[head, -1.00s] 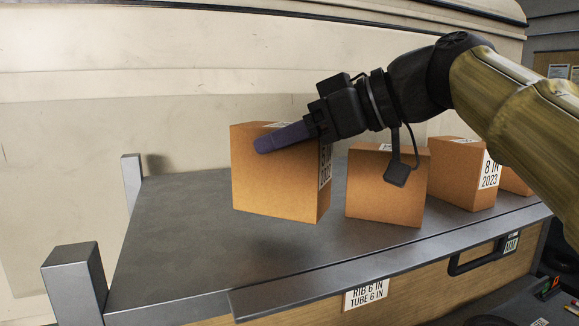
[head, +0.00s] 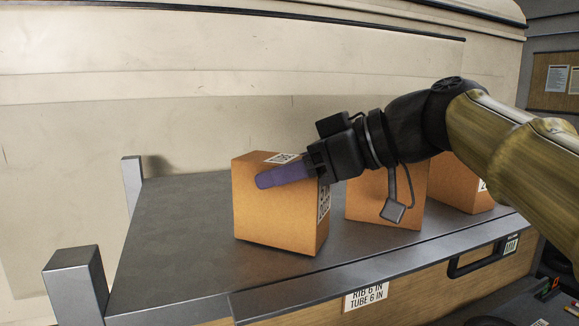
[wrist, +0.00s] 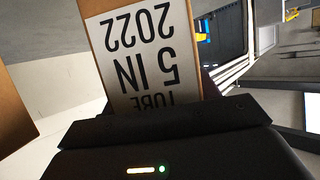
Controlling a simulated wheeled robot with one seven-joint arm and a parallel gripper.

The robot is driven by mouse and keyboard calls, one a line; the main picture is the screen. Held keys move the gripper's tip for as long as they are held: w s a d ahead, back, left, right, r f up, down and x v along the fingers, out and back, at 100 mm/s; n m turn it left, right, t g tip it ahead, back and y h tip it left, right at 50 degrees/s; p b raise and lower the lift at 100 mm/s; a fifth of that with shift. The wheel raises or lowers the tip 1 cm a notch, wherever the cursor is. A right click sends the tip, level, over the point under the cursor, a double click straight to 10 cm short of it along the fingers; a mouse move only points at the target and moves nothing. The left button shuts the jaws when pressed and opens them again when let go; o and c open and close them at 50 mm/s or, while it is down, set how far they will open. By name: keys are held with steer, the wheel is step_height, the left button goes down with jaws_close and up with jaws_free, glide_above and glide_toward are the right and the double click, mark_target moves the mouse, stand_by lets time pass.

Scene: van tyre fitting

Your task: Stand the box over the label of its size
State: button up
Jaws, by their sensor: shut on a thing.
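My gripper (head: 285,174) is shut on a cardboard box (head: 272,214) at the left of the group on the grey shelf. One purple finger lies along the box's upper front; the other is hidden. The box is roughly upright, low over the shelf top (head: 180,225); I cannot tell whether it touches. In the wrist view the held box's white label (wrist: 147,55) reads upside down "TUBE 5 IN 2022". A size label (head: 367,297) on the shelf's front reads "RIB 6 IN TUBE 6 IN". No 5 IN shelf label is readable.
A second box (head: 375,200) stands close to the right, and a third (head: 465,190) is partly behind my arm. The shelf is clear to the left, up to its corner posts (head: 77,285). A black handle (head: 480,258) sits on the front right.

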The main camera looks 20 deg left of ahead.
steer(key=shift+f, duration=0.1)
steer(key=o, duration=1.1)
steer(key=shift+o, duration=0.2)
steer(key=w+b+v, duration=0.1)
steer(key=b+v, duration=0.2)
steer(key=v, duration=0.9)
steer(key=shift+s, duration=0.35)
